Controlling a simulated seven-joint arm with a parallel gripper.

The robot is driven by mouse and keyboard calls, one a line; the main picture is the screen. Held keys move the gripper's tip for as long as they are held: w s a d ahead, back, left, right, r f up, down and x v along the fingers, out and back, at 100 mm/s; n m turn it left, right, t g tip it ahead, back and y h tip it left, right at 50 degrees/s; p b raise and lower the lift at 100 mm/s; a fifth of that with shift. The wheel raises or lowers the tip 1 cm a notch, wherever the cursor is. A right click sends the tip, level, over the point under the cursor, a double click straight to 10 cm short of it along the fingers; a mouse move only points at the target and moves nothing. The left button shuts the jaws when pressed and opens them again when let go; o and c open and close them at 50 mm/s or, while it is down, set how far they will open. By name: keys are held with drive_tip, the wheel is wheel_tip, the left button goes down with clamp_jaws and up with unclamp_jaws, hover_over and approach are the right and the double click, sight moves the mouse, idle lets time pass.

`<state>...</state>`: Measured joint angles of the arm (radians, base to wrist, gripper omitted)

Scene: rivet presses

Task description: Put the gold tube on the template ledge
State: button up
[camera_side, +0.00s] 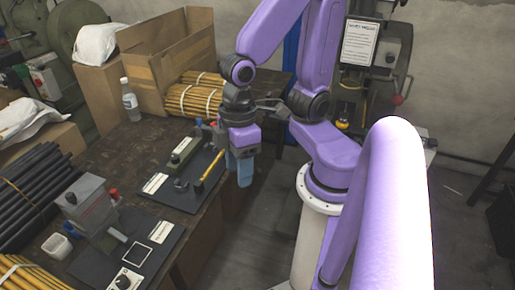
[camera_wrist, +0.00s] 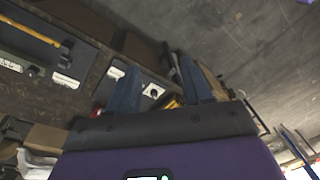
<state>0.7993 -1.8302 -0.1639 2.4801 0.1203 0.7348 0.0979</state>
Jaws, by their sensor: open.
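The gold tube (camera_side: 209,171) is a thin yellow rod along the right side of the far black base plate (camera_side: 189,197). In the wrist view the gold tube (camera_wrist: 32,33) shows at the upper left, outside the fingers. I cannot tell whether it lies flat or on supports. No part can be surely told as the template ledge; the far plate has a grey-green bar (camera_side: 186,149) and white labels. My gripper (camera_side: 244,172) hangs with blue fingers down, to the right of the tube and apart from it. In the wrist view my gripper (camera_wrist: 160,78) is open and empty.
A second press unit (camera_side: 92,207) with a black plate stands nearer on the bench. Black rods (camera_side: 35,190) lie at left. Tied yellow rod bundles (camera_side: 193,97), a cardboard box (camera_side: 165,55) and a bottle (camera_side: 130,101) stand behind. Open floor lies right of the bench.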

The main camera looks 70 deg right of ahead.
drive_tip(key=d+n, duration=0.1)
drive_tip(key=s+d+r+n, duration=0.1)
drive_tip(key=d, duration=0.1)
drive_tip(key=s+d+r+h, duration=0.1)
drive_tip(key=shift+s+d+n, duration=0.15)
drive_tip(key=shift+s+n, duration=0.1)
drive_tip(key=shift+n, duration=0.15)
idle(0.9)
